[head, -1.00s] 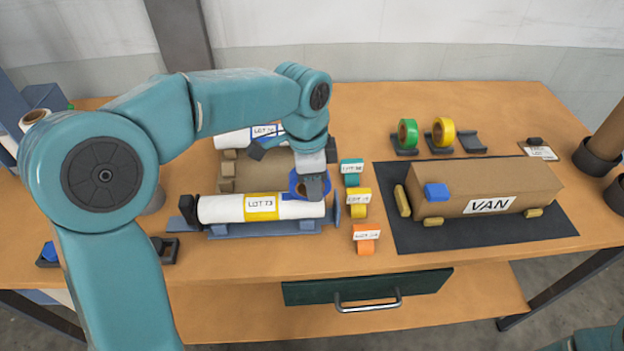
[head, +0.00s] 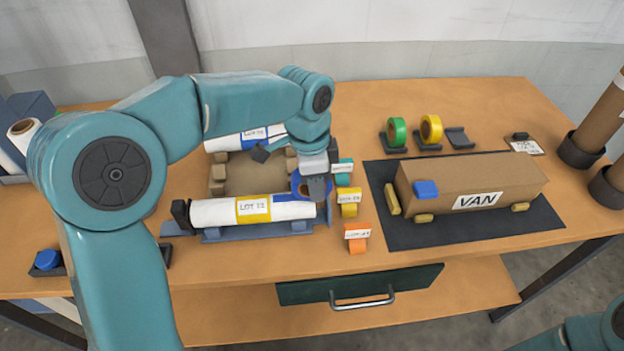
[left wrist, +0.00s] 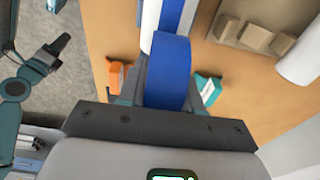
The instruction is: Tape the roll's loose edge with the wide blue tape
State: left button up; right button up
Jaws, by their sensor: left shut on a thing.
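The white roll (head: 213,213), labelled LOT with a yellow band, lies on a blue-grey cradle at the front left of the bench. A blue strip (head: 285,198) runs along its right part; it also shows in the left wrist view (left wrist: 172,14). My left gripper (head: 317,187) is shut on the wide blue tape (left wrist: 168,70) at the roll's right end; the tape shows as a blue ring in the head view (head: 298,182). I cannot tell whether the tape touches the roll. My right gripper (left wrist: 55,52) appears at the left of the left wrist view; its jaw opening is unclear.
Tagged teal (head: 343,178), yellow (head: 349,208) and orange (head: 358,245) pieces stand right of the cradle. A brown VAN parcel (head: 470,180) lies on a dark mat (head: 440,238). Green (head: 397,131) and yellow (head: 431,128) tape rolls stand behind. A drawer (head: 360,285) is below the front edge.

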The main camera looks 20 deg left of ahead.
pick_arm(q)
notch_tip(320, 180, up, 6)
jog(key=p, duration=0.5)
jog(key=shift+p, duration=0.35)
jog(key=shift+f, duration=0.1)
dwell(0.3)
